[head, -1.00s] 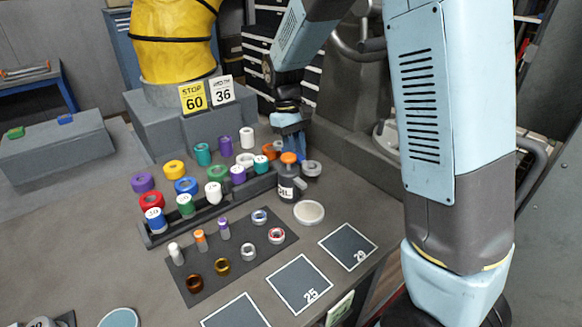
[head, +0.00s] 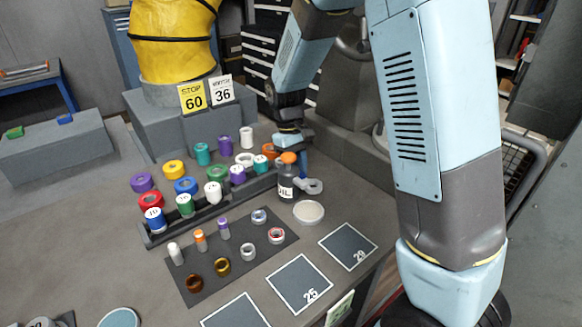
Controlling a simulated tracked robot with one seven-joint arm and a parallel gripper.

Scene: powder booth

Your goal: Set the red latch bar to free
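I cannot make out a red latch bar in the head view. My gripper (head: 293,142) is at the back right of the table, behind an orange-capped bottle (head: 288,182). The arm's last links and the bottle partly hide it. Its fingers are too small and covered to tell whether they are open or shut, or whether they hold anything.
A grey ring-shaped piece (head: 313,186) is right of the bottle. A rack (head: 155,238) with several coloured rolls is to the left. A dark mat (head: 205,287) holds small vials and rings. Marked squares 25 (head: 299,284) and 29 (head: 347,246) are empty.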

